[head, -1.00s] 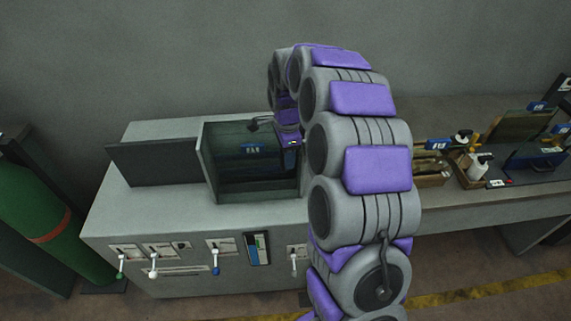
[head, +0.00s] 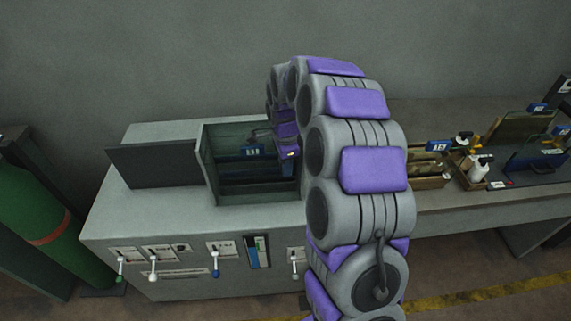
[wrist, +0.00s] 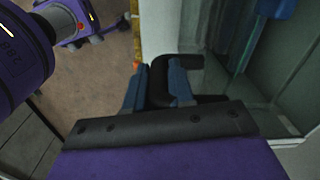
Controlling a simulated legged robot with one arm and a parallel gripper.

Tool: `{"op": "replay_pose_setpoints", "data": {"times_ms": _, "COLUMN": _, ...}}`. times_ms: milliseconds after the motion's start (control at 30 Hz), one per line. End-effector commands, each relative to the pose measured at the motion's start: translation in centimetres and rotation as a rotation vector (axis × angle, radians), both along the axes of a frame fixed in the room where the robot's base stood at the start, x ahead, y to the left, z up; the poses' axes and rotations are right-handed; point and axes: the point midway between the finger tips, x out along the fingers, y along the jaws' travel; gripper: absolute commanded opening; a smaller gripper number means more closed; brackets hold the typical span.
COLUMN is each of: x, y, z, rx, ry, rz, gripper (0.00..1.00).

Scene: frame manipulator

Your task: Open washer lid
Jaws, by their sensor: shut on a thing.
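Greenish clear panels (wrist: 235,80) stand just right of the handle. In the head view my arm hides the tank's right side, and I cannot make out the lid's full outline or angle.
A green cylinder (head: 35,205) stands at the left. Wooden trays (head: 428,168) and a white bottle (head: 479,169) sit at the right.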

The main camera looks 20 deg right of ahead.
Motion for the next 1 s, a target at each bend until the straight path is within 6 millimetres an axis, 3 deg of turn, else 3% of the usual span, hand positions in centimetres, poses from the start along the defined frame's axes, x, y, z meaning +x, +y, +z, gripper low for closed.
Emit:
{"op": "replay_pose_setpoints", "data": {"times_ms": 100, "x": 0.0, "y": 0.1, "z": 0.1, "rx": -0.001, "ry": -0.001, "rz": 0.001, "gripper": 0.00}}
{"op": "replay_pose_setpoints", "data": {"times_ms": 500, "x": -0.1, "y": -0.1, "z": 0.1, "rx": 0.002, "ry": 0.000, "rz": 0.000, "gripper": 0.00}}
{"op": "replay_pose_setpoints", "data": {"times_ms": 667, "x": 0.2, "y": 0.9, "z": 0.1, "rx": 0.001, "ry": 0.001, "rz": 0.003, "gripper": 0.00}}
{"op": "replay_pose_setpoints", "data": {"times_ms": 867, "x": 1.2, "y": 4.6, "z": 0.3, "rx": -0.002, "ry": 0.000, "rz": 0.006, "gripper": 0.00}}
{"op": "replay_pose_setpoints", "data": {"times_ms": 1000, "x": 2.3, "y": 8.8, "z": 0.4, "rx": -0.002, "ry": 0.001, "rz": 0.007, "gripper": 0.00}}
